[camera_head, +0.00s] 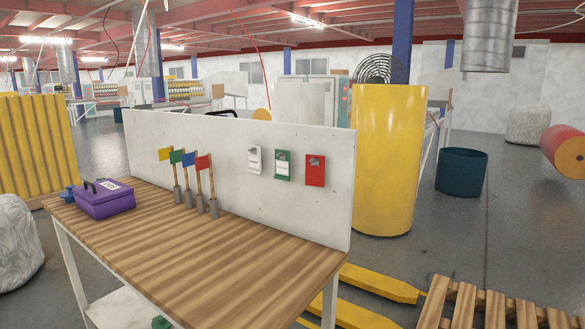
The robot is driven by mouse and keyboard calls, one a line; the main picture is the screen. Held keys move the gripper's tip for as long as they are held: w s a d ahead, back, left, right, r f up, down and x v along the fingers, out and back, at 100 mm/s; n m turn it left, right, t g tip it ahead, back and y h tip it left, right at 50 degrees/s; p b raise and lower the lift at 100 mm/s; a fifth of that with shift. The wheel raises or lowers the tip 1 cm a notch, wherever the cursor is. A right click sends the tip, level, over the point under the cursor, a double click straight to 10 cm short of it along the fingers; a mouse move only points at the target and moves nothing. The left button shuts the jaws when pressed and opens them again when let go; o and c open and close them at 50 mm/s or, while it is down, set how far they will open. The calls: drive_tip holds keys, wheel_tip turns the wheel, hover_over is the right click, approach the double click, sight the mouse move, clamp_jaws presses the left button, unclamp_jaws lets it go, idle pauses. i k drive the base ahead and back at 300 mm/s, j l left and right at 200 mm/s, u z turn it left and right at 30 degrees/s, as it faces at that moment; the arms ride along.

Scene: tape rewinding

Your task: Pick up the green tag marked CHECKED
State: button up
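A green tag (283,165) with a pale panel hangs on the white upright board (230,190) behind the workbench. A white tag (254,159) hangs to its left and a red tag (315,170) to its right. The lettering on the tags is too small to read. My gripper is not in view, and nothing touches the tags.
The wooden workbench (228,268) holds several small coloured flags (189,159) in grey holders and a purple box (104,198) at its left end. The front right of the bench top is clear. A yellow cylinder (388,165) stands right of the board; yellow forks (378,284) and a pallet (490,305) lie on the floor.

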sight(283, 167)
drive_tip(key=i+j, duration=0.1)
drive_tip(key=i, duration=0.4)
drive_tip(key=i+j, duration=0.15)
drive_tip(key=i, duration=0.4)
drive_tip(key=l+z, duration=0.05)
